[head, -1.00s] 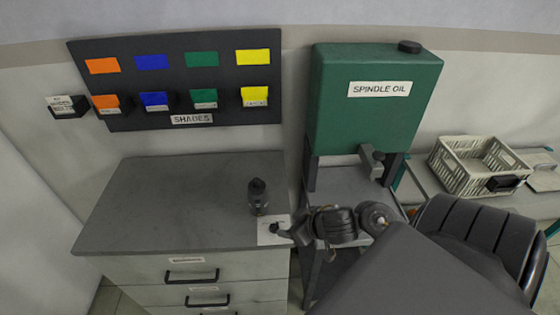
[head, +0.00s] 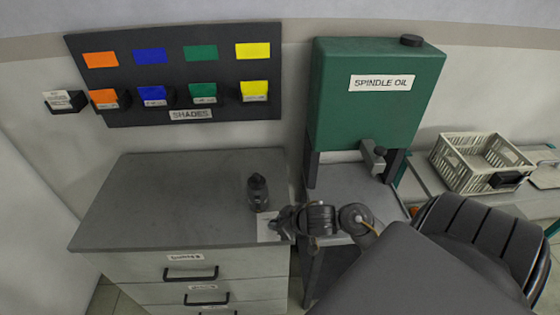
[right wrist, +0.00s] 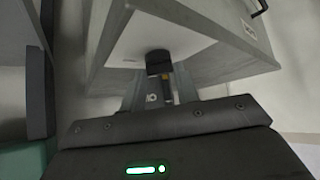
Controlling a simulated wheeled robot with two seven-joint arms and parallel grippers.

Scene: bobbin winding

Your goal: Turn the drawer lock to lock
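The grey drawer cabinet (head: 150,205) stands at the left of the head view. A pale plate (head: 266,230) shows at its front right corner. The right wrist view shows a pale plate (right wrist: 170,38) with a short black knob (right wrist: 158,62), which looks like the drawer lock. My right gripper (head: 276,226) is at this corner in the head view. In the wrist view the fingers of my right gripper (right wrist: 158,78) stand apart on either side of the knob's near end; contact is not clear. The lock's turn position cannot be read. My left gripper is out of view.
A dark bottle-like object (head: 258,193) stands on the cabinet top, close behind my gripper. A green spindle oil tank (head: 368,105) stands on a stand to the right. A beige crate (head: 470,177) is farther right. The cabinet top's left side is clear.

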